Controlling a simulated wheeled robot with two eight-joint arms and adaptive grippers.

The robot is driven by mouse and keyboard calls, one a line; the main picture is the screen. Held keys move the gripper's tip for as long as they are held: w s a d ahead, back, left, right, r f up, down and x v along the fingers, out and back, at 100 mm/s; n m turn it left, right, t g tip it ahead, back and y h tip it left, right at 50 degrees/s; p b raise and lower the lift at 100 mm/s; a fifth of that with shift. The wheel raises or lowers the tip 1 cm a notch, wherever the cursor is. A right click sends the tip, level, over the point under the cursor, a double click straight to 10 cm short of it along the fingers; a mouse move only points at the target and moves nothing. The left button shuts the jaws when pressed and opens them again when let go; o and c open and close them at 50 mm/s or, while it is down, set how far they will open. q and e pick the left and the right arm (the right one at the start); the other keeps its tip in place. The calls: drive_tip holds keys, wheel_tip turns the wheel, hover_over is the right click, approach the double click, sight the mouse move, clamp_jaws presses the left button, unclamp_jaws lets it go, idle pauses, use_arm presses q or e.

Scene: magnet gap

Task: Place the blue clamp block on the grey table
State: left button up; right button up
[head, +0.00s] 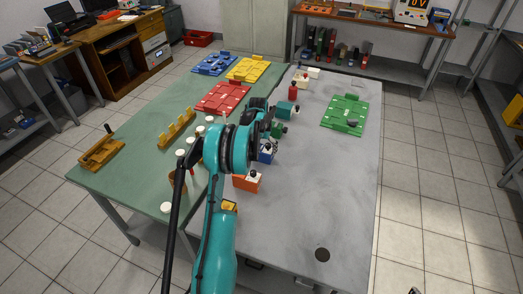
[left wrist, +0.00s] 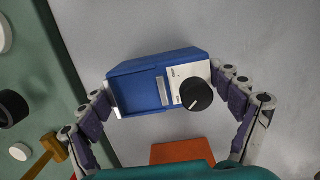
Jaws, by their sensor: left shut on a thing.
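The blue clamp block (left wrist: 160,82) has a white face plate and a black knob. In the left wrist view it sits between both fingers of my left gripper (left wrist: 165,95), which is shut on it. In the head view my left gripper (head: 262,136) is over the left part of the grey table (head: 310,195), and the blue block (head: 267,152) shows partly behind it. The grey table lies under the block; I cannot tell whether the block touches it.
An orange block (head: 247,181) is close to the blue one. Green (head: 278,130) and teal (head: 286,110) blocks stand beyond it. A green plate (head: 345,114) lies at the far right. The green table (head: 120,185) adjoins on the left. The grey table's front right is mostly clear.

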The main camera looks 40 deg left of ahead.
use_arm(q)
drive_tip(key=shift+f, duration=0.1)
drive_tip(key=o, duration=1.1)
drive_tip(key=shift+c, duration=0.2)
